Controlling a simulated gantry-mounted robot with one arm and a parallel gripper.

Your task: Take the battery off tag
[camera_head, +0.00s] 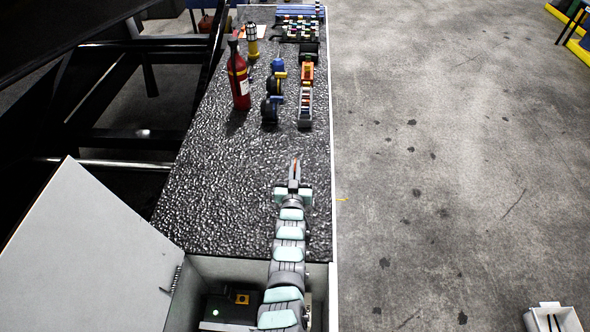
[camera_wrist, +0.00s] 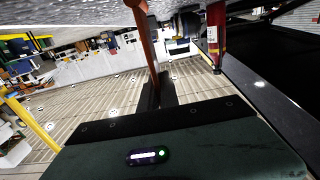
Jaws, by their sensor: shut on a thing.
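My gripper (camera_head: 294,181) is over the dark textured deck and is shut on a thin orange-red strip. The strip, likely the battery off tag (camera_head: 296,162), sticks out past the fingertips, away from my arm. In the wrist view the tag (camera_wrist: 145,45) rises from between the dark fingers of my gripper (camera_wrist: 153,92). Its far end runs to the top of that view, and any writing on it cannot be read. Whether it touches the deck I cannot tell.
An open grey box (camera_head: 212,266) with its lid (camera_head: 85,255) raised lies below the deck (camera_head: 215,195). Inside are a yellow part (camera_head: 242,298) and a green light. A red extinguisher (camera_head: 238,80), wheel chocks (camera_head: 272,85) and an orange-grey item (camera_head: 306,85) stand farther back.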

